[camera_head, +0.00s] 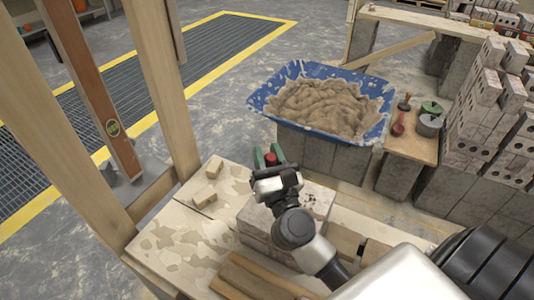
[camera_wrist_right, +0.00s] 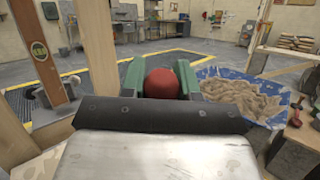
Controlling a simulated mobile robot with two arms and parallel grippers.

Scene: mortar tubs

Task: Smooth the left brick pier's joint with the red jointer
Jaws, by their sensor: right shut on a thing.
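My right gripper (camera_head: 270,160) reaches out over the bench, its green fingers shut on a red, rounded handle (camera_head: 271,159). In the right wrist view this red handle (camera_wrist_right: 162,83) sits between the two green fingers; I take it for the red jointer. Its working end is hidden. A pale brick pier (camera_head: 318,200) stands on the bench below my wrist, partly covered by the arm. Its joint cannot be made out clearly. My left gripper is not in view.
A blue tub (camera_head: 375,132) of mortar stands beyond the gripper on grey blocks. A board (camera_head: 410,148) right of it holds several small tools. Brick stacks (camera_head: 485,120) stand at right. Wooden posts (camera_head: 160,85) and a level (camera_head: 95,100) rise at left.

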